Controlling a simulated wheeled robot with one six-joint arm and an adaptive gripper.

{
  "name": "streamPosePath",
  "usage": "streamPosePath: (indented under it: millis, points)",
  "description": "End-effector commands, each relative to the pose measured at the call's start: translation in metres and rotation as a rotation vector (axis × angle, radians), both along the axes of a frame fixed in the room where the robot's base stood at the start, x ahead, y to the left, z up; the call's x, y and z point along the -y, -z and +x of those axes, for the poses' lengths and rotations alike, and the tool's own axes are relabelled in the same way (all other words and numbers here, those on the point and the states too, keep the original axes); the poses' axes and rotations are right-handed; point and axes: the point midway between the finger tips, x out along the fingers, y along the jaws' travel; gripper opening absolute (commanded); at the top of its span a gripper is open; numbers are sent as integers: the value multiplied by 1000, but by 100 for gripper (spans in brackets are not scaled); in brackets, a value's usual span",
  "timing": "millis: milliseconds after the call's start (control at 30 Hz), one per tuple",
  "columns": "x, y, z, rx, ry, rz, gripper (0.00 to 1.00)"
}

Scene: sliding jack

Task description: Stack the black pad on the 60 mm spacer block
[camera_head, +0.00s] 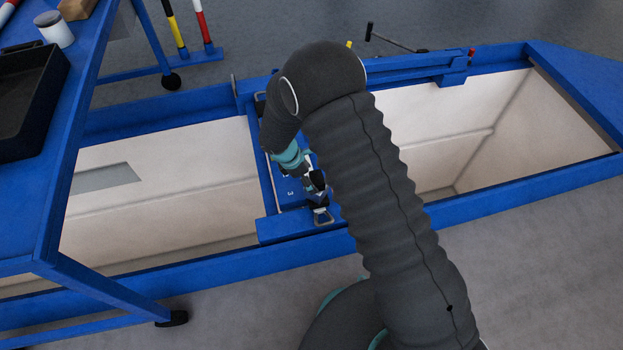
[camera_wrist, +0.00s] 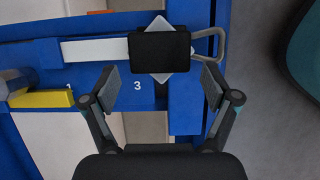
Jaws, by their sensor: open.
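In the wrist view a black pad (camera_wrist: 160,50) lies flat, ahead of my gripper. Corners of a light grey block (camera_wrist: 158,21) show from under it above and below, turned at an angle to the pad. The pad appears to rest on this block; its height and any size mark cannot be read. My gripper (camera_wrist: 160,86) is open and empty, its two fingers apart and short of the pad in the picture. In the head view my arm hides most of this spot, and the pad cannot be made out surely.
A yellow block (camera_wrist: 42,99) lies at left on the blue carriage (camera_wrist: 150,88), near a white bar (camera_wrist: 95,50). A metal handle (camera_wrist: 212,45) stands right of the pad. The head view shows an open pit (camera_head: 470,130) and a blue table (camera_head: 70,120) with a black tray (camera_head: 30,100).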

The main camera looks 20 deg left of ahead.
Motion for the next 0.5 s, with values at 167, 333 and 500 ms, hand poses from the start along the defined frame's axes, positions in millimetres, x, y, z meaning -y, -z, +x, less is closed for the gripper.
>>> streamPosePath:
  millis: [167, 333, 500]
  points:
    - [-13, -36, -7, 2, 0, 3, 87]
    - [-23, -65, -14, 2, 1, 2, 87]
    - [-31, -86, -19, 1, 1, 2, 87]
